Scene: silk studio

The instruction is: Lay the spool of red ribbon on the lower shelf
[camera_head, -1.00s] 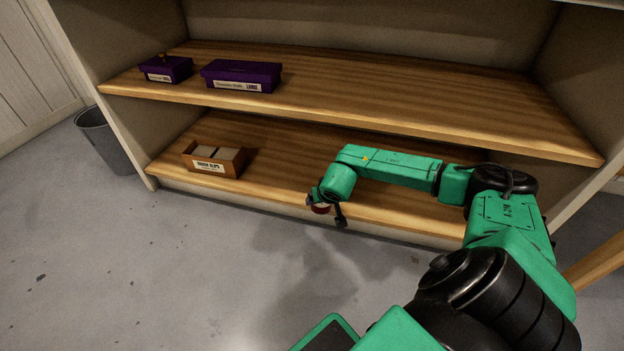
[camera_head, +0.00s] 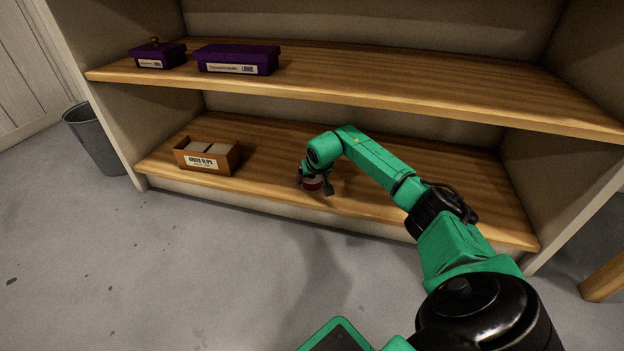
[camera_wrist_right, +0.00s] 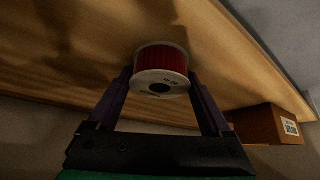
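The spool of red ribbon (camera_head: 313,183) has red winding between pale flanges. It is over the front part of the wooden lower shelf (camera_head: 265,150), right of a small box; whether it touches the board cannot be told. My right gripper (camera_head: 315,188) reaches in from the right and is shut on the spool. In the right wrist view the spool (camera_wrist_right: 161,62) sits between the two dark fingers of the gripper (camera_wrist_right: 162,88), with one flange with a centre hole turned toward the camera. My left gripper is not in view.
An open brown box (camera_head: 207,163) with a label stands on the lower shelf at left; it also shows in the wrist view (camera_wrist_right: 268,124). Two purple boxes, a small one (camera_head: 158,55) and a long one (camera_head: 236,59), are on the upper shelf (camera_head: 400,90). The lower shelf is clear between box and gripper.

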